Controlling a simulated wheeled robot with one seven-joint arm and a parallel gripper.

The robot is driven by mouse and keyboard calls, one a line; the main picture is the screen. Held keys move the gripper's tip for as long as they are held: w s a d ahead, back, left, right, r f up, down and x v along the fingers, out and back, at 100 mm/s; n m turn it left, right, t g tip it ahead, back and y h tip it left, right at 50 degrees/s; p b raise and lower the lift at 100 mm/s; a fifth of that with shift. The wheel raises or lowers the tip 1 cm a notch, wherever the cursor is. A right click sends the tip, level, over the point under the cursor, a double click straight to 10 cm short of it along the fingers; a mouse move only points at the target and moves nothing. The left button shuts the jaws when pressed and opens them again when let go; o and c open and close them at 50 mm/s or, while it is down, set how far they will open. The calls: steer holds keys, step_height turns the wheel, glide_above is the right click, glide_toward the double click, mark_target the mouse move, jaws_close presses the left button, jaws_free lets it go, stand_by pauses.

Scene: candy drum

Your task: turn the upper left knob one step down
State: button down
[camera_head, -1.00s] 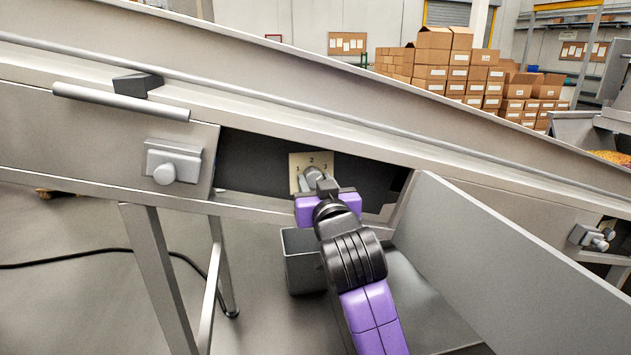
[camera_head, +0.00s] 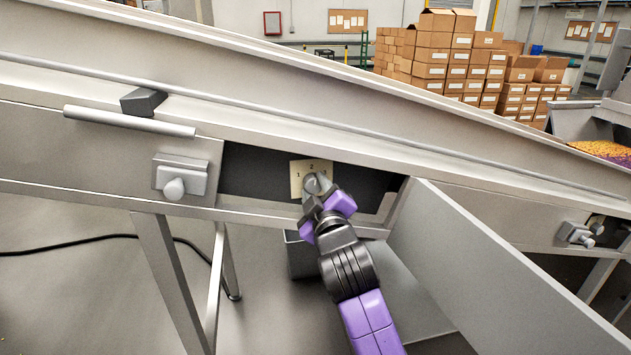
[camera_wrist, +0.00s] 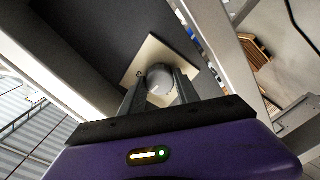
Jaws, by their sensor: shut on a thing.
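A round grey knob (camera_head: 312,184) sits on a cream dial plate (camera_head: 296,180) in the dark recess of the conveyor side. My gripper (camera_head: 316,194) reaches in from the lower right and is shut on the knob. Its purple body is rolled over at a slant. In the wrist view the knob (camera_wrist: 160,79) lies between the two dark fingers, with the tilted plate (camera_wrist: 140,58) behind it. The knob's pointer is too small to read.
An open grey panel (camera_head: 500,265) slants down just right of my arm. A latch block (camera_head: 180,176) is on the panel left of the recess. A dark bin (camera_head: 300,258) stands below. Stacked cartons (camera_head: 445,60) are far behind.

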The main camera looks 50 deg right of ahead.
steer(key=shift+n+p, duration=0.4)
steer(key=shift+n, duration=0.2)
steer(key=c, duration=0.9)
jaws_free()
steer(key=b+v, duration=0.1)
steer(key=v, duration=0.6)
steer(key=shift+s+a, duration=0.25)
steer(key=shift+s, duration=0.1)
